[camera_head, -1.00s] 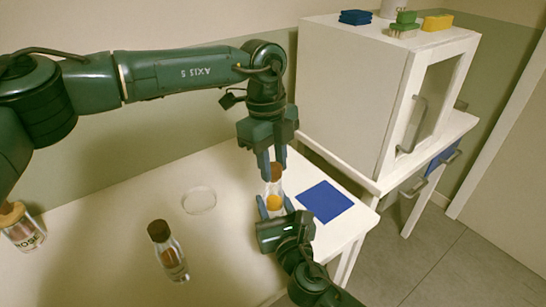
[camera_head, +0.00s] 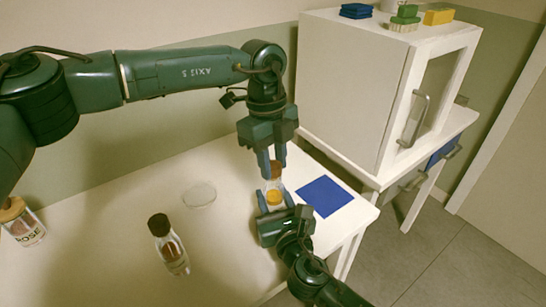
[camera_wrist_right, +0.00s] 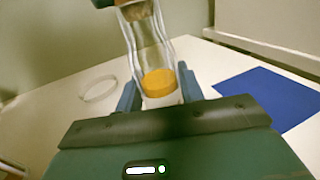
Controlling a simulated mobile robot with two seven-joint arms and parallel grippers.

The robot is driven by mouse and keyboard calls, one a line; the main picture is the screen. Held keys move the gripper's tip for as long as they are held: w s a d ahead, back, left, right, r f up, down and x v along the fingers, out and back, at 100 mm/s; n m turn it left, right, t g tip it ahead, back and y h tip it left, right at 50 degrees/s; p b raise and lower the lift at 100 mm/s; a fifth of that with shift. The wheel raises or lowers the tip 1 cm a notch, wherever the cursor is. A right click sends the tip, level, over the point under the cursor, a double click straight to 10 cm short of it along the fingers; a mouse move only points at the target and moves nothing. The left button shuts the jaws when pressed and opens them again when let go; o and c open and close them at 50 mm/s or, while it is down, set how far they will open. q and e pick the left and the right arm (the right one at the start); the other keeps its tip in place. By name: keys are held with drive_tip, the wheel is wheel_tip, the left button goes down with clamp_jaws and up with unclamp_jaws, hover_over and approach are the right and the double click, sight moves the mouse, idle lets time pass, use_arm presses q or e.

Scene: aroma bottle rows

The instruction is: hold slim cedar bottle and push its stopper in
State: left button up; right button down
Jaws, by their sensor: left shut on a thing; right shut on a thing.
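In the right wrist view, the cork (camera_wrist_right: 135,10) shows inside the neck. How deep it sits is hard to tell.
A dark-capped bottle (camera_head: 168,247) and a clear round dish (camera_head: 199,195) stand on the white table (camera_head: 110,225) to the left. A rose bottle (camera_head: 24,226) is at far left. A blue mat (camera_head: 325,196) lies right of the grippers, before a white cabinet (camera_head: 350,95).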

use_arm(q)
drive_tip(key=shift+f, duration=0.35)
drive_tip(key=o, duration=1)
drive_tip(key=shift+r, duration=0.1)
wheel_tip(320, 180, up, 12)
drive_tip(key=w+a, duration=0.1)
use_arm(e)
drive_tip(key=c, duration=0.8)
unclamp_jaws()
